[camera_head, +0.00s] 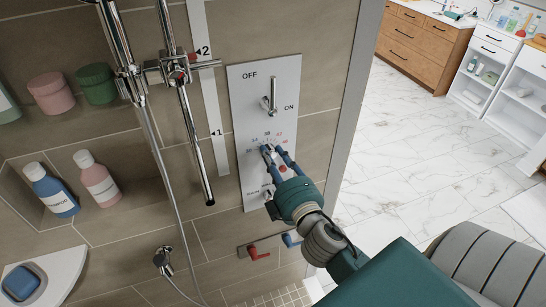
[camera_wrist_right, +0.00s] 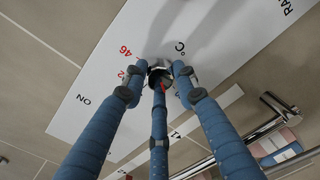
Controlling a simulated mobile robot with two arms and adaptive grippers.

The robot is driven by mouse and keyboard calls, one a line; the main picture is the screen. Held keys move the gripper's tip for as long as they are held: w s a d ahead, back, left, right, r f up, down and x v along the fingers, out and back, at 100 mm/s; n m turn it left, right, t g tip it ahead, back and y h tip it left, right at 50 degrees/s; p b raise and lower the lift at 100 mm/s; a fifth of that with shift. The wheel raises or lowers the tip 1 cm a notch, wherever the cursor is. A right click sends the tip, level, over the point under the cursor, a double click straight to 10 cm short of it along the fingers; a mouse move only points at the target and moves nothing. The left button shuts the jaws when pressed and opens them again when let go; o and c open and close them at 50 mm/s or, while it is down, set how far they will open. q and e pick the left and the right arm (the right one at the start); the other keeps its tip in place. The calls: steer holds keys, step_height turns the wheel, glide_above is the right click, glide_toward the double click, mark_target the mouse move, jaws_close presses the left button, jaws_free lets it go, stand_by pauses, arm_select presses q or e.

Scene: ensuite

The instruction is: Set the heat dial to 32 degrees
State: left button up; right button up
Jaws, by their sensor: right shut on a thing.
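The white control panel (camera_head: 240,93) is on the tiled shower wall. The fingers hide most of the dial in the head view. In the right wrist view, the chrome dial (camera_wrist_right: 158,70) sits between the three fingers, and a red mark shows on it. I cannot tell the value it points at. My left gripper is not in view.
A chrome on/off lever (camera_head: 269,95) is above the dial, and another knob (camera_head: 267,193) is below it. A chrome shower rail (camera_head: 190,135) with a hose stands left of the panel. Red (camera_head: 259,252) and blue (camera_head: 291,239) handles sit lower.

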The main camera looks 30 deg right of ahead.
steer(key=o, duration=1.1)
steer(key=shift+o, duration=0.2)
steer(key=v, duration=1.2)
steer(key=shift+a, duration=0.1)
